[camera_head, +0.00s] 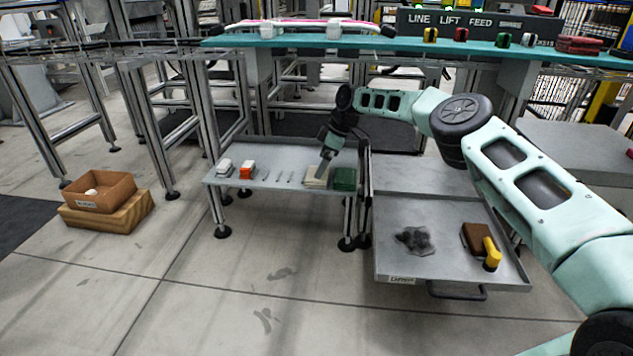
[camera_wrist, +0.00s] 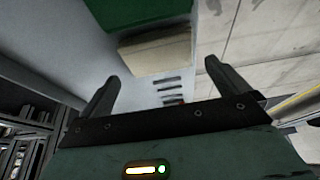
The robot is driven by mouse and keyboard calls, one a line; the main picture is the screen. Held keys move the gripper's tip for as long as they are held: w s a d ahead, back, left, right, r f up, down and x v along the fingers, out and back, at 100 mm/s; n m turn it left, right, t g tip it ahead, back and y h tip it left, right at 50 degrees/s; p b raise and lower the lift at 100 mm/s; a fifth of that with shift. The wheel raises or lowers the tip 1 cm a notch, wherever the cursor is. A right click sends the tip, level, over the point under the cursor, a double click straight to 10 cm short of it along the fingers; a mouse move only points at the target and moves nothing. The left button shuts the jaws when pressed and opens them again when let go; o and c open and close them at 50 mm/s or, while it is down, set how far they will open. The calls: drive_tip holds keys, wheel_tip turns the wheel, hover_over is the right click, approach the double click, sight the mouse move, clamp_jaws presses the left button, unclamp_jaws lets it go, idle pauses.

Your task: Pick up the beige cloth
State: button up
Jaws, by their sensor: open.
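The beige cloth (camera_head: 316,178) looks like a folded, flat-topped stack on the grey table. It lies just left of a green folded stack (camera_head: 344,180). My gripper (camera_head: 326,156) points down just above the beige cloth in the head view. In the wrist view, my gripper (camera_wrist: 162,70) has its two fingers wide apart with nothing between them. The beige cloth (camera_wrist: 157,52) shows there ahead of the fingertips, beside the green stack (camera_wrist: 145,12). Whether a fingertip touches the cloth cannot be told.
White items (camera_head: 224,166), an orange item (camera_head: 247,170) and several thin small parts (camera_head: 278,177) sit left on the table. A teal shelf (camera_head: 400,45) crosses behind, above the table.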

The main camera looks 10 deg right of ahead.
drive_tip(key=b+x, duration=0.2)
drive_tip(key=shift+d+f, duration=0.1)
drive_tip(key=shift+f, duration=0.35)
drive_tip(key=shift+w+a+f+b, duration=0.15)
drive_tip(key=shift+a+f+b, duration=0.2)
drive_tip(key=shift+f+b, duration=0.25)
drive_tip(key=shift+c, duration=0.3)
drive_tip(key=c, duration=0.6)
drive_tip(key=shift+c, duration=0.2)
drive_tip(key=shift+r, duration=0.15)
